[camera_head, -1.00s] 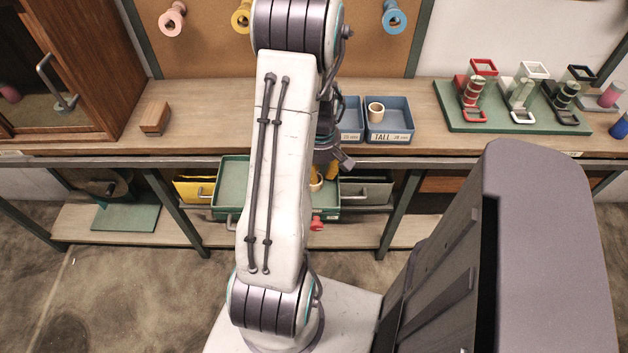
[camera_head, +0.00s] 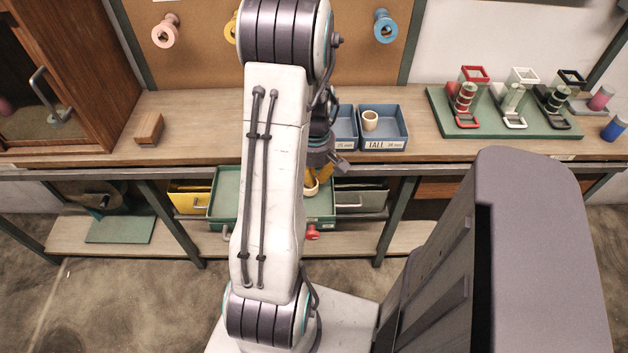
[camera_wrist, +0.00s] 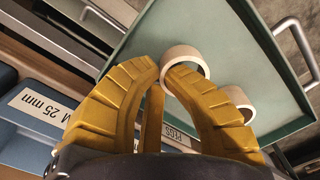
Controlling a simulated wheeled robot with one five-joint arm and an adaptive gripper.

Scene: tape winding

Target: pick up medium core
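A cream ring-shaped core (camera_wrist: 194,55) shows at my yellow fingertips in the wrist view, over the green drawer. My gripper (camera_wrist: 163,72) has its tips close together at the core's left wall. The right tip overlaps the ring's opening, and the left tip is just outside it. I cannot tell whether they press on the wall. A second cream core (camera_wrist: 240,98) is partly hidden behind the right finger. In the head view, my gripper (camera_head: 320,180) is low over the open green drawer (camera_head: 226,195), with a core (camera_head: 311,187) beside it. My arm hides part of this.
Blue bins stand on the bench (camera_head: 220,110) above the drawer; the TALL bin (camera_head: 393,131) holds another cream core (camera_head: 370,120). A label reading M 25 mm (camera_wrist: 40,106) marks a nearby bin. Other drawers flank the green one. A wooden block (camera_head: 149,128) lies left.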

